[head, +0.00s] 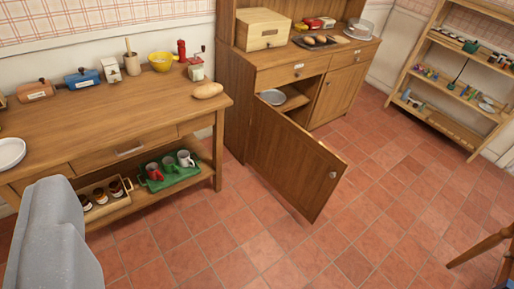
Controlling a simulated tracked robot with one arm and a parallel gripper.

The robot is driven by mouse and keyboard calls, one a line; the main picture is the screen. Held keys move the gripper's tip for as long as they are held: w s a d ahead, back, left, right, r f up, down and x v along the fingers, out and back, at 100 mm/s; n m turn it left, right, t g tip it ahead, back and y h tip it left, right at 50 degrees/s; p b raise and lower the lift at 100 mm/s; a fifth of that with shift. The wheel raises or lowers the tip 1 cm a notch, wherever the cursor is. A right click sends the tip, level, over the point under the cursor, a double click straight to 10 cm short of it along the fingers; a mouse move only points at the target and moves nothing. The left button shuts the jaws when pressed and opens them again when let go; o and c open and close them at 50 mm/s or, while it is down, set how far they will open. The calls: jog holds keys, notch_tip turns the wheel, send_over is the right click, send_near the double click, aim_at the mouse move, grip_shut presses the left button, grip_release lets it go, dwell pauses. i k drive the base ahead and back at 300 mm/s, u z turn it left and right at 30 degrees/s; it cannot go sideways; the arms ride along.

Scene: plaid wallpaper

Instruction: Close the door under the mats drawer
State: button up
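The wooden sideboard (237,80) stands against the back wall in the head view. Its left lower door (290,160) is swung wide open into the room, with a small round knob (333,174) near its free edge. The left drawer (290,74) above the opening is shut and bears a small label too small to read. The right drawer (355,54) is also shut. The right lower door (338,95) is closed. A plate (272,97) shows on a shelf inside the open compartment. My gripper's fingers are not visible.
A grey shape (50,235), possibly part of me, fills the lower left corner. A wooden table (110,120) with a lower shelf stands left. A shelf rack (455,85) stands right. A chair's edge (480,248) shows lower right. The tiled floor (250,250) before the door is clear.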

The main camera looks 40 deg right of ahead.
aim_at(306, 172)
jog(key=u, duration=0.2)
jog(key=i, duration=0.35)
jog(key=z, duration=1.35)
jog(key=k, duration=0.45)
jog(key=z, duration=0.6)
jog(key=i, duration=1.7)
jog(key=u, duration=0.15)
